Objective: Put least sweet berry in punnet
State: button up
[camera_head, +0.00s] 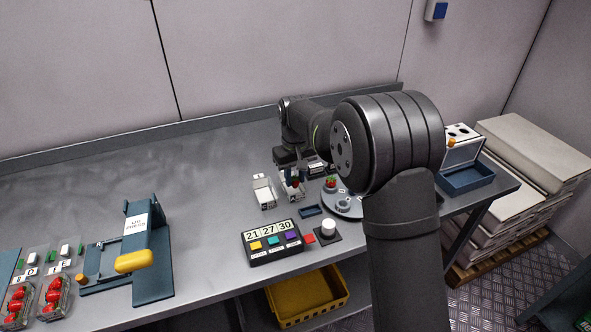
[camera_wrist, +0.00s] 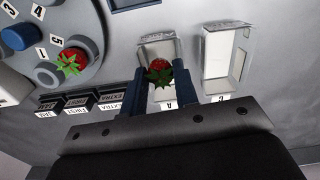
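My gripper (camera_wrist: 160,84) points down with its two dark blue fingers on either side of a red berry (camera_wrist: 158,72) with a green leafy top. The fingers appear closed on it. The berry is over or inside the open clear punnet labelled A (camera_wrist: 158,40); I cannot tell whether it touches the bottom. In the head view the berry (camera_head: 295,182) shows between the fingers, above punnet A. A second punnet, labelled C (camera_wrist: 226,55), stands beside it and looks empty. Another red berry (camera_wrist: 71,62) sits in a cup of the round numbered plate (camera_wrist: 88,22).
Boxes labelled EXTRA, FIRST and JAM (camera_wrist: 80,103) stand close to the gripper. A display (camera_head: 272,240) reading 21, 27, 30 with coloured buttons stands in front. The lid press (camera_head: 150,255) and filled punnets (camera_head: 50,295) are at left. The table between is clear.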

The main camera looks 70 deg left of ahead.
jog(key=shift+f, duration=0.4)
jog(key=o, duration=0.7)
jog(key=shift+c, duration=0.2)
jog(key=shift+r, duration=0.1)
jog(key=shift+r, duration=2.95)
jog(key=shift+r, duration=0.1)
